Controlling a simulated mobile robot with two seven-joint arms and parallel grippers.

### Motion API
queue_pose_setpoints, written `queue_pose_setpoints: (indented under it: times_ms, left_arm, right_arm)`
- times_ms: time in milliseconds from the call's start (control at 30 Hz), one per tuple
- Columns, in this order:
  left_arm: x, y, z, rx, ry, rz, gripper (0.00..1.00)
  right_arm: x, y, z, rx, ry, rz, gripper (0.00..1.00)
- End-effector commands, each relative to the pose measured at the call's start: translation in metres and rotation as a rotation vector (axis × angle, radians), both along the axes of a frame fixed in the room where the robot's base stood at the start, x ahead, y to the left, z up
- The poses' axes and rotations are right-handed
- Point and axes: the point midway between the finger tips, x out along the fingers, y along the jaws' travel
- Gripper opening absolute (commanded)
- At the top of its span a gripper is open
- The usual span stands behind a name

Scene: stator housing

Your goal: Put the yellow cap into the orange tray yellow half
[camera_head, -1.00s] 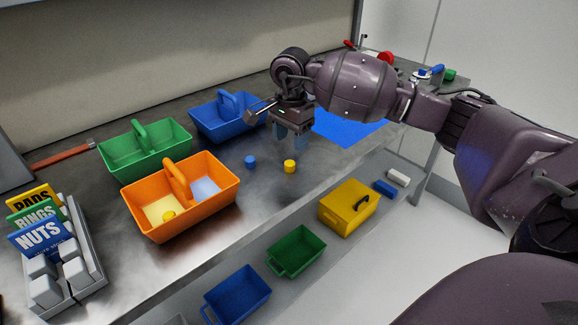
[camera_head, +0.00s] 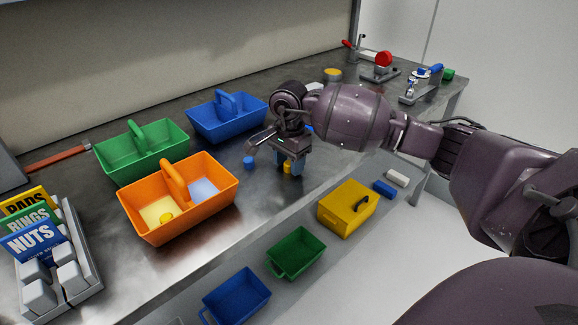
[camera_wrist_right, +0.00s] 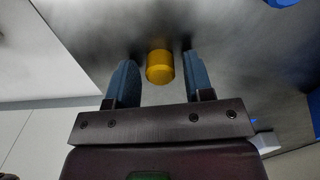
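The yellow cap (camera_head: 287,168) stands on the metal bench, partly hidden by my right gripper (camera_head: 291,168). In the right wrist view, the yellow cap (camera_wrist_right: 160,67) lies between the two blue fingertips of the open right gripper (camera_wrist_right: 159,62), with a gap on each side. The orange tray (camera_head: 180,222) stands to the left on the bench. It has a yellow half (camera_head: 151,211) on the left and a pale blue half (camera_head: 203,188) on the right. Another small yellow piece (camera_head: 166,217) lies in the yellow half. My left gripper is not in view.
A blue cap (camera_head: 248,162) stands just left of the right gripper. A green tray (camera_head: 145,165) and a blue tray (camera_head: 229,126) stand behind the orange tray. A label rack (camera_head: 75,265) is at the front left.

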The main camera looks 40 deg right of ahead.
Motion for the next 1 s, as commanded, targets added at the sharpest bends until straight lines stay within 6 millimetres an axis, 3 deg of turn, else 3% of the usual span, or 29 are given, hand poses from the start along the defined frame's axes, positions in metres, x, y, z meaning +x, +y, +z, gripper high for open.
queue_pose_setpoints:
  times_ms: [33,300,533,667,1000]
  left_arm:
    - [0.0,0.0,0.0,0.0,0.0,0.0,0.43]
    - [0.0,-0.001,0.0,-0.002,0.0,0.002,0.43]
    - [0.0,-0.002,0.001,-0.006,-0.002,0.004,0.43]
    - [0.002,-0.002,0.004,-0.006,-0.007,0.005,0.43]
    - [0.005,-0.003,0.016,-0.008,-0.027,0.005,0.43]
  right_arm:
    - [0.0,0.0,0.0,0.0,0.0,0.0,0.4]
    - [0.0,0.0,0.0,0.0,0.001,0.0,0.02]
    - [0.0,0.0,0.002,0.0,0.0,0.0,0.02]
    - [0.001,0.0,0.014,-0.001,-0.003,0.001,0.02]
    - [0.001,0.0,0.093,-0.002,-0.009,0.001,0.02]
